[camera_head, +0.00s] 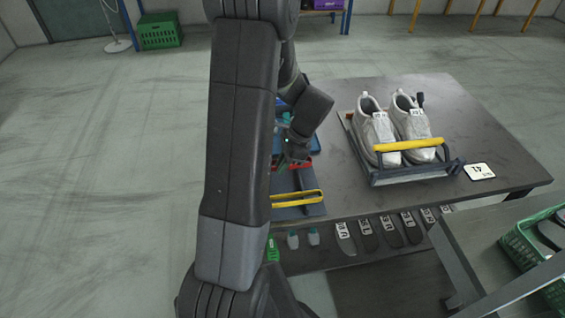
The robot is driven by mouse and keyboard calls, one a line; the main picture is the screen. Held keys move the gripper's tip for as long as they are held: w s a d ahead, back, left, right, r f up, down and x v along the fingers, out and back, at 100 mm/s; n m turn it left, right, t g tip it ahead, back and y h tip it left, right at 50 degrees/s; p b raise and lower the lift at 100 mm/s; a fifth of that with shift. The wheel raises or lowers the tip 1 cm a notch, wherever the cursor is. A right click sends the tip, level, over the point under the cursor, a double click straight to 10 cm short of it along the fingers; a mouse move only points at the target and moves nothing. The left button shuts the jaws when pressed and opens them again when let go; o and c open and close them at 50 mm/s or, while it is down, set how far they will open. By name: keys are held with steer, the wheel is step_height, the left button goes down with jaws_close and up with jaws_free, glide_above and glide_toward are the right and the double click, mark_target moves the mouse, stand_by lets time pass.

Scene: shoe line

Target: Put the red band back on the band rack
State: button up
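The red band (302,164) shows only as small red pieces just below my gripper and beside my arm. The rest of it is hidden. My gripper (297,153) points down over the left part of the table, right at the red band. Its fingertips are small and dark here, so I cannot tell whether they are closed on the band. What looks like the band rack (316,211), a blue-grey holder, lies below my gripper in the picture, with a yellow band (297,198) on it. My arm hides its left part.
A tray (376,182) with two pale shoes (394,132) and a yellow-banded bar (408,145) stands on the dark table (460,112). A white number card (479,171) lies right of it. Several insoles (367,233) line the front. A green crate (530,265) is at lower right.

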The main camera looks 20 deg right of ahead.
steer(key=shift+o, duration=0.6)
steer(key=shift+r, duration=0.1)
steer(key=shift+r, duration=0.2)
steer(key=v, duration=1.1)
steer(key=shift+d+r+p, duration=0.25)
steer(key=shift+r+p, duration=0.05)
steer(key=shift+p, duration=0.05)
